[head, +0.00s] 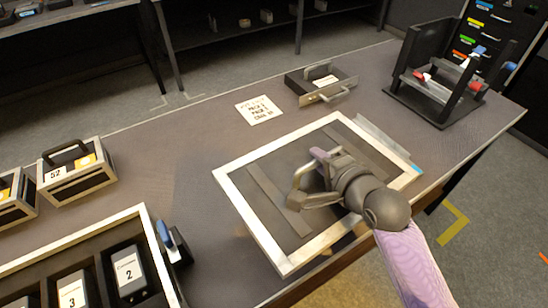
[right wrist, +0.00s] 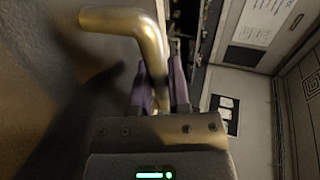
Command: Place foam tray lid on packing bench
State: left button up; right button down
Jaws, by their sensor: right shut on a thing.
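The foam tray lid (head: 262,158) is a flat grey panel with a pale frame and two darker strips. It is over the right half of the packing bench (head: 190,150), its near edge at the bench's front edge. I cannot tell whether it touches the bench. My right gripper (head: 318,165) is shut on the lid's metal handle (head: 296,184). In the right wrist view, the purple fingers (right wrist: 161,92) close around the bent, brassy handle (right wrist: 135,22). My left gripper is out of view.
An open pale-rimmed tray (head: 70,242) with numbered dark boxes is at lower left, a blue-handled item (head: 168,236) beside it. Handled cases (head: 76,172) stand at left. A paper card (head: 259,110), a drawer-like box (head: 318,84) and a black rack (head: 436,95) are behind the lid.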

aim_at(294, 164)
jog(key=shift+m+h, duration=0.3)
jog(key=a, duration=0.1)
jog(key=w+a+f+b, duration=0.1)
jog(key=a, duration=0.1)
jog(key=w+a, duration=0.1)
jog(key=shift+a+f+b, duration=0.3)
jog(key=shift+f+b, duration=0.05)
notch_tip(294, 164, down, 9)
jog(key=b, duration=0.5)
jog(key=shift+f, duration=0.1)
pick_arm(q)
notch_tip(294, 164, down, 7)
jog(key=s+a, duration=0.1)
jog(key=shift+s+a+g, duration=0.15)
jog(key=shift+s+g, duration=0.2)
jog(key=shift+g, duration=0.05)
